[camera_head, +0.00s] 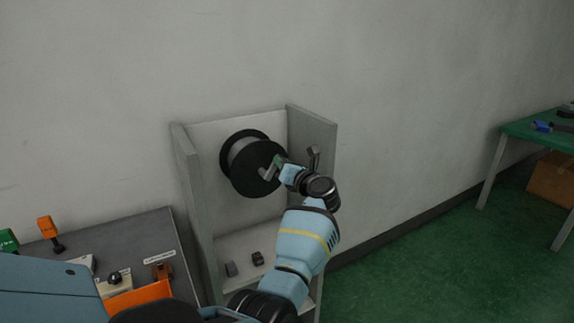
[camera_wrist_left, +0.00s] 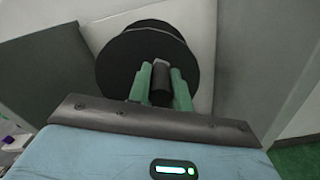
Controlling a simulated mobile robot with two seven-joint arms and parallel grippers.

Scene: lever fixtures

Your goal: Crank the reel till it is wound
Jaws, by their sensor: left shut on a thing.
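The reel (camera_head: 247,160) is a black-flanged spool with a grey core, mounted on the back panel of a grey open cabinet. It also shows in the left wrist view as a large black disc (camera_wrist_left: 117,65). Its crank has a grey arm (camera_head: 268,172) and a dark handle (camera_wrist_left: 160,84). My left gripper (camera_head: 279,161) is at the right side of the reel's front face. In the left wrist view its green fingers (camera_wrist_left: 160,86) stand on both sides of the dark handle and are shut on it. My right gripper is not in view.
The cabinet's side walls (camera_head: 187,190) flank the reel closely. Small dark parts (camera_head: 257,258) sit on its lower shelf. A dark bench (camera_head: 130,238) with orange and green levers stands at left. A green table (camera_head: 540,133) is far right, with open green floor between.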

